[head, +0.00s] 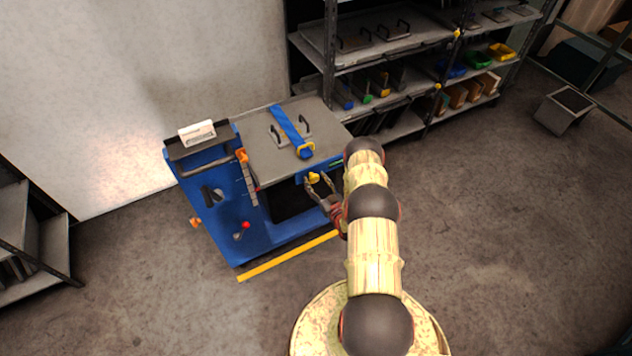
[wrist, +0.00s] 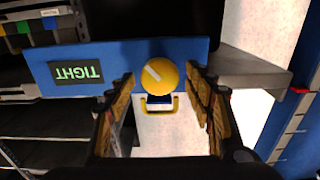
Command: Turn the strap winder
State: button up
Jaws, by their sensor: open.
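The strap winder is a round yellow knob (wrist: 160,76) with a pale line on its face, set on a blue panel (wrist: 215,48). A dark label (wrist: 77,73) on this panel reads TIGHT in green, upside down in the wrist view. In the head view the yellow knob (head: 314,177) is at the front edge of the blue cart (head: 225,215). My gripper (head: 319,186) is open right in front of the knob. In the wrist view its fingers (wrist: 161,92) stand to either side of the knob with gaps; I cannot tell how deep they reach.
A blue strap (head: 288,128) with a yellow end lies over the grey plate with handles on the cart top. A yellow floor line (head: 288,256) runs along the cart's front. Shelving (head: 400,55) stands behind to the right. The floor at right is mostly clear.

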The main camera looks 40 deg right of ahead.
jog(key=shift+c, duration=0.4)
jog(key=c, duration=1.1)
jog(key=shift+o, duration=0.2)
jog(key=shift+n, duration=0.3)
jog(key=n+b, duration=0.1)
jog(key=n, duration=0.2)
jog(key=shift+a+f+b, duration=0.1)
jog(key=shift+b, duration=0.25)
jog(key=n+b, duration=0.1)
jog(key=n, duration=0.2)
jog(key=shift+a+n, duration=0.1)
jog(key=shift+n, duration=0.3)
jog(key=n+b, duration=0.3)
jog(key=n, duration=0.3)
jog(key=shift+f, duration=0.1)
jog(key=shift+a+n, duration=0.1)
jog(key=shift+n, duration=0.3)
jog(key=o, duration=1.1)
